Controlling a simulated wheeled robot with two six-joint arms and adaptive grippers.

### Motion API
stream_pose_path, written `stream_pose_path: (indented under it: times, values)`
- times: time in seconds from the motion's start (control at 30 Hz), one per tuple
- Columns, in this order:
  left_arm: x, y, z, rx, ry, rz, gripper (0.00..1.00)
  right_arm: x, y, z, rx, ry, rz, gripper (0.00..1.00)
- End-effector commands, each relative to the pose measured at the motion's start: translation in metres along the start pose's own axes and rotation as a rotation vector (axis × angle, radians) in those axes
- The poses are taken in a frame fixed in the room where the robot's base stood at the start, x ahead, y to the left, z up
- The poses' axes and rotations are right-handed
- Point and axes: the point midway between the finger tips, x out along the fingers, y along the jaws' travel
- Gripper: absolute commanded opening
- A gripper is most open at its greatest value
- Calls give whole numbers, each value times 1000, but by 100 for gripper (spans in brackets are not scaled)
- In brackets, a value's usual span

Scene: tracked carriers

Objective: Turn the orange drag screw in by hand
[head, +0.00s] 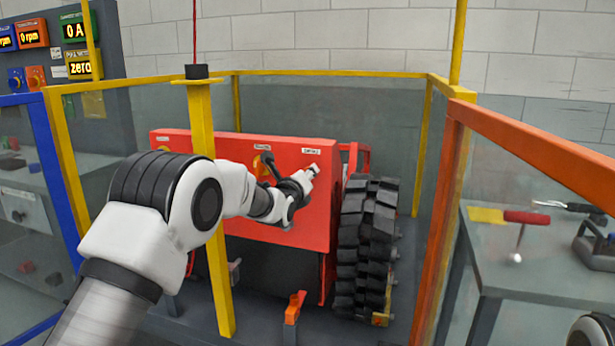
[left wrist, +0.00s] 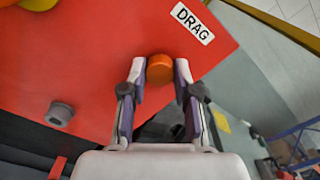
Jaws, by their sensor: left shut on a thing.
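The orange drag screw (left wrist: 160,69) shows as a round knob on the red panel (left wrist: 90,60), next to a white DRAG label (left wrist: 193,22). My left gripper (left wrist: 161,75) is shut on the screw, one finger on each side of it. In the head view my left gripper (head: 309,173) is at the right part of the carrier's red panel (head: 240,150), just below a white label (head: 311,152). The screw is hidden there by the gripper. My right gripper is not in view.
A yellow post (head: 212,240) stands close beside my left arm. Yellow rails and an orange frame (head: 530,150) enclose the red carrier. Its black track (head: 366,240) is right of the panel. A grey plug (left wrist: 60,114) sits on the panel. A grey bench (head: 545,270) with tools stands at right.

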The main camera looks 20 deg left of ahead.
Motion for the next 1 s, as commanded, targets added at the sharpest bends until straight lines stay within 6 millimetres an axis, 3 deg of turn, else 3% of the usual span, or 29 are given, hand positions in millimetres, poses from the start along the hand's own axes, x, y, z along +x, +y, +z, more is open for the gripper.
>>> stream_pose_path:
  times: [0.2, 0.23, 0.33, 0.6, 0.63, 0.7, 1.0]
  values:
    - [0, 2, -3, 485, -1, -1, 5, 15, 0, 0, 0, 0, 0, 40]
    - [0, 8, -11, 496, -4, -2, 5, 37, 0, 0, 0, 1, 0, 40]
    - [0, 6, -8, 548, -5, -3, 5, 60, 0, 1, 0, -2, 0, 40]
    - [0, 1, -1, 572, 2, 1, 5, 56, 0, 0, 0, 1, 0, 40]
    - [0, 1, -1, 571, 3, 1, 33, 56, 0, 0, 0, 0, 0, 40]
    - [0, 1, -1, 571, 2, 1, 54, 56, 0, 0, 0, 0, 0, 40]
    - [0, 0, 0, 542, 1, 0, 54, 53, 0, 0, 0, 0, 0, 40]
